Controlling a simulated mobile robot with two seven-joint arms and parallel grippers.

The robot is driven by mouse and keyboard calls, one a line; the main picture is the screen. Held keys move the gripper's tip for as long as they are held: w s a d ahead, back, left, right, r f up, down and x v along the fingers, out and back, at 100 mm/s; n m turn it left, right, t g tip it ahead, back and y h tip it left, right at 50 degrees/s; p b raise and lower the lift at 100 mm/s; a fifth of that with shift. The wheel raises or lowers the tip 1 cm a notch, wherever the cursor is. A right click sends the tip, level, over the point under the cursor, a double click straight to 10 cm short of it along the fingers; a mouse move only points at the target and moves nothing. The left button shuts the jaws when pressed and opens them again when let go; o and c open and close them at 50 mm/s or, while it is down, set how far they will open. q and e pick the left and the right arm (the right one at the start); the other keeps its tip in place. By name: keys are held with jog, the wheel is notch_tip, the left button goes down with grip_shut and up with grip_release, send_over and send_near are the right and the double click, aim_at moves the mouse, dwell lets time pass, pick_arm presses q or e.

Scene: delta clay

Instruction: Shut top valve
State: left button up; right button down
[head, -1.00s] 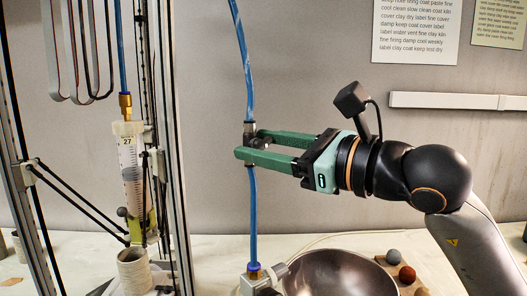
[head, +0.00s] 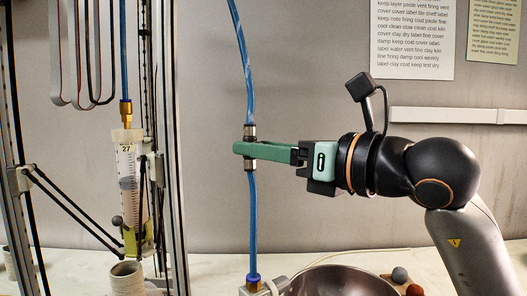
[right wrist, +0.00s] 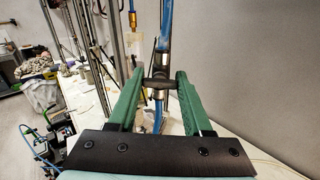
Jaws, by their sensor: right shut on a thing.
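The top valve (head: 250,133) is a small metal inline fitting on the upright blue tube (head: 243,65). My right gripper (head: 240,149), with green fingers, reaches in from the right and is shut on it. In the right wrist view the valve (right wrist: 160,80) sits between the two green fingertips (right wrist: 160,73). The fingers hide much of the valve in the head view, and I cannot tell its handle's position there. My left gripper is in neither view.
A printer frame (head: 172,100) with a clay-filled syringe (head: 130,180) stands to the left, above a pale ringed clay cylinder (head: 127,275). A lower fitting (head: 253,283) and a metal bowl (head: 340,282) are below my arm.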

jog(key=shift+c, duration=2.3)
grip_release()
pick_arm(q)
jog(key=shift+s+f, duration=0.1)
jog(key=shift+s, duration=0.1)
pick_arm(e)
jog(key=shift+o, duration=0.7)
pick_arm(q)
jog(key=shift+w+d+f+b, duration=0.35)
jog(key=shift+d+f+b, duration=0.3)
jog(key=shift+b, duration=0.55)
pick_arm(e)
jog(key=v, duration=1.2)
jog(key=shift+s+d, duration=0.15)
jog(key=shift+s, duration=0.1)
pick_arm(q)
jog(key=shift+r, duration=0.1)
